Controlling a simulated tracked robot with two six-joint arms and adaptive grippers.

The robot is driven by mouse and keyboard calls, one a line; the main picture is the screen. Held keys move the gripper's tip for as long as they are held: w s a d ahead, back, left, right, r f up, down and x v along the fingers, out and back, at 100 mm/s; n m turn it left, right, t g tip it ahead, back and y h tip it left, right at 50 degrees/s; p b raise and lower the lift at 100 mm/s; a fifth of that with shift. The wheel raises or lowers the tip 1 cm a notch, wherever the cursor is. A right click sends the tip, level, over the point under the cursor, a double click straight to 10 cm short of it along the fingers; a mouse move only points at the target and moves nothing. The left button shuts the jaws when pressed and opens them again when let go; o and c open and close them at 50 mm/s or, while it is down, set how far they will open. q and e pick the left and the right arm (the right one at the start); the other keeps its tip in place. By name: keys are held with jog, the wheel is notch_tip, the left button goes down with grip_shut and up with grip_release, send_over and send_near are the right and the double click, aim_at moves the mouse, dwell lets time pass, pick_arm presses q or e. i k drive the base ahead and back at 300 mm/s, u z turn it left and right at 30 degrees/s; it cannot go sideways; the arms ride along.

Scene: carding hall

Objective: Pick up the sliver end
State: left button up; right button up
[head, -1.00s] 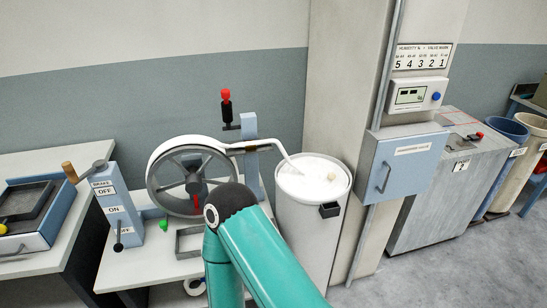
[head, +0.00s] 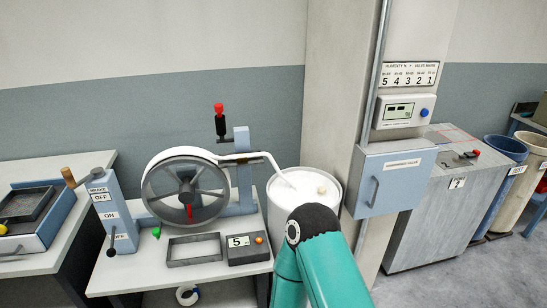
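A white sliver (head: 265,158) runs from the top of the spoked wheel (head: 187,193) over a grey-blue post and down into the round white can (head: 275,205). Its lower end (head: 291,185) seems to meet the white fill of the can. A small cream lump (head: 321,189) lies on that fill; I cannot tell whether it belongs to the sliver. My teal arm with a black joint covers the can's lower front. Neither gripper shows in the head view.
On the wheel's bench stand a brake lever box (head: 112,215), an empty grey frame (head: 194,249) and a dark box marked 5 (head: 248,250). A blue cabinet (head: 392,178) and a grey machine (head: 437,205) stand right of the can. Grey floor is clear at lower right.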

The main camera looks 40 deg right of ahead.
aim_at(234, 156)
jog(key=z, duration=0.4)
jog(key=i, duration=1)
